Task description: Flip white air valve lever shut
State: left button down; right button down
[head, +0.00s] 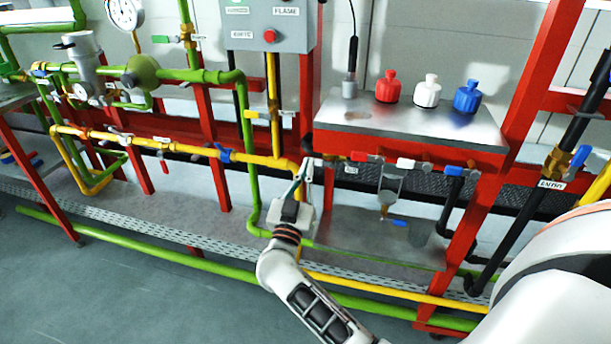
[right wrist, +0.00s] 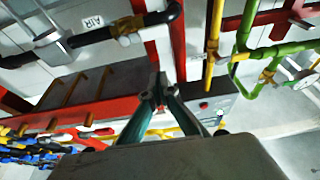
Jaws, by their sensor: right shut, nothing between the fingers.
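My right gripper (head: 303,178) is shut and empty, pointing up at the front left of the metal-topped bench. Its fingers also show in the right wrist view (right wrist: 160,92). A small white handle-like piece (head: 315,161) shows right by the fingertips; I cannot tell whether they touch it. In the right wrist view, a white AIR label (right wrist: 92,21) sits beside a black pipe with a brass valve (right wrist: 128,25). Another white lever (head: 410,163) sits under the bench edge, between red and blue ones. My left gripper is not in view.
The red lever (head: 360,156) and blue lever (head: 454,170) are on the bench front. A yellow pipe (head: 262,160) and green pipe (head: 250,170) run close left of my right gripper. A grey control box (head: 268,22) hangs above. Floor is open at lower left.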

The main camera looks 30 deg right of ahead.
notch_tip(320, 180, up, 2)
send_over(321, 163)
jog(key=a, duration=0.3)
pick_arm(q)
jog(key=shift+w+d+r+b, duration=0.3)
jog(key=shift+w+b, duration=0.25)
jog(key=shift+b, duration=0.6)
pick_arm(e)
notch_tip(321, 163, down, 4)
jog(key=shift+d+r, duration=0.1)
